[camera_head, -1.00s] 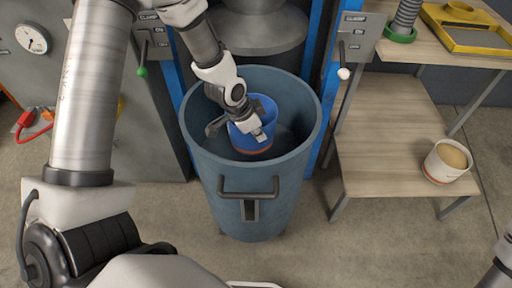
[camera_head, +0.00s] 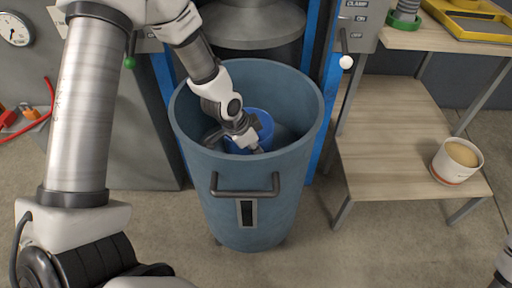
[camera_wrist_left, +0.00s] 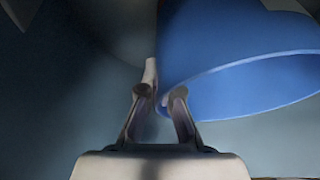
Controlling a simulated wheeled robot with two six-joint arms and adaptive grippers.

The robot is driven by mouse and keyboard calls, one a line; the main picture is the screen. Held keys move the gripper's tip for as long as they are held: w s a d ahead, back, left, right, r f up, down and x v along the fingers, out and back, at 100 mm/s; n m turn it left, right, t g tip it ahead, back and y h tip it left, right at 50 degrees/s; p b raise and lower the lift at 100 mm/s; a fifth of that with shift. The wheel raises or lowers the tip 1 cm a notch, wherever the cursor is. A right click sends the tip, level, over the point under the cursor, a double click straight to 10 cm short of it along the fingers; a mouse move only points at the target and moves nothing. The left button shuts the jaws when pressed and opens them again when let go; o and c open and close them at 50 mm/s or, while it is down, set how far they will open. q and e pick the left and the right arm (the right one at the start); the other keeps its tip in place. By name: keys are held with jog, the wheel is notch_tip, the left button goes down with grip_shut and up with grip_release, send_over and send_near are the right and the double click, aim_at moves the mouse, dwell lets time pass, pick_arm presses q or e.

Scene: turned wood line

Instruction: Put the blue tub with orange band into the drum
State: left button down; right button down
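The blue tub (camera_head: 264,126) is inside the large blue-grey drum (camera_head: 247,205), below its rim. Its orange band is hidden in the head view now. My left gripper (camera_head: 247,142) reaches down into the drum at the tub's left side. In the left wrist view, my left gripper's fingers (camera_wrist_left: 162,95) are close together at the left end of the blue tub's rim (camera_wrist_left: 255,85), and they appear shut on its wall. The tub's bottom is hidden, so I cannot tell whether it touches the drum floor.
A wooden shelf unit (camera_head: 390,135) stands right of the drum, bearing a white tub (camera_head: 457,161) with pale contents. A grey machine with blue posts (camera_head: 323,110) stands behind the drum. Bare floor lies in front.

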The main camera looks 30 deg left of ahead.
pick_arm(q)
jog(key=shift+f, duration=0.45)
dwell(0.3)
jog(key=c, duration=1.2)
grip_release()
jog(key=shift+c, duration=0.2)
